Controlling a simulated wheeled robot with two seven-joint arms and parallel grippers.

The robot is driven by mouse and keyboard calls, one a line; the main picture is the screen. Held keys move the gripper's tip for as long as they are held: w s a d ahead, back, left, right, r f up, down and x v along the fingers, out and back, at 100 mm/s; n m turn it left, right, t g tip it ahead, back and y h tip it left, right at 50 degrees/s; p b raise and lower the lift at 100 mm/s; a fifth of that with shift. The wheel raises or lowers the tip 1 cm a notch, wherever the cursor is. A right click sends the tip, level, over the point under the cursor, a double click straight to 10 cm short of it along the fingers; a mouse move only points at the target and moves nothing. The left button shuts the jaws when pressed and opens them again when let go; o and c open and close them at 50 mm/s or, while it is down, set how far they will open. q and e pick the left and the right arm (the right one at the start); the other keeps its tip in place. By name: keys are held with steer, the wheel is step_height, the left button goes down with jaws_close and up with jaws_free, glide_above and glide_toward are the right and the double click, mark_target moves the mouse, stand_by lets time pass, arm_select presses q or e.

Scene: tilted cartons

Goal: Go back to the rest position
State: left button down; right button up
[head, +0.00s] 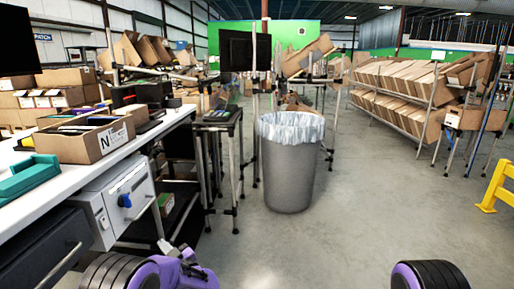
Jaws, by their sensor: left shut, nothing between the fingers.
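My left arm shows at the bottom left, with black ribbed and purple links. My left gripper (172,249) is a small grey part beside the purple link, low in front of the cabinet and workbench. It is shut and empty. Of my right arm only a black ribbed link with a purple edge shows at the bottom right. My right gripper is out of view.
A white workbench (100,168) with a carton (85,141) and a teal tray (30,176) stands at the left. A grey bin (289,175) with a clear liner stands ahead. A yellow rail (497,187) is at the right. The concrete floor (375,215) between is clear.

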arm_select(q)
steer(key=s+f+m+h, duration=0.4)
steer(key=s+f+h, duration=0.2)
steer(key=s+f, duration=0.5)
steer(key=s+f+g+h, duration=0.2)
steer(key=s+f, duration=0.2)
steer(key=s, duration=0.4)
steer(key=s+f+m+g+h, duration=0.1)
steer(key=s+f+g, duration=0.1)
steer(key=s+f, duration=0.35)
steer(key=s+f+g+h, duration=0.2)
steer(key=s+f, duration=0.1)
steer(key=s, duration=0.6)
steer(key=s+r+m+g, duration=0.1)
steer(key=s+r+g, duration=0.15)
steer(key=s, duration=1.05)
step_height(320, 180, up, 19)
steer(key=p, duration=2)
steer(key=shift+w+f, duration=0.15)
steer(key=shift+a+g, duration=0.1)
steer(key=shift+g, duration=0.15)
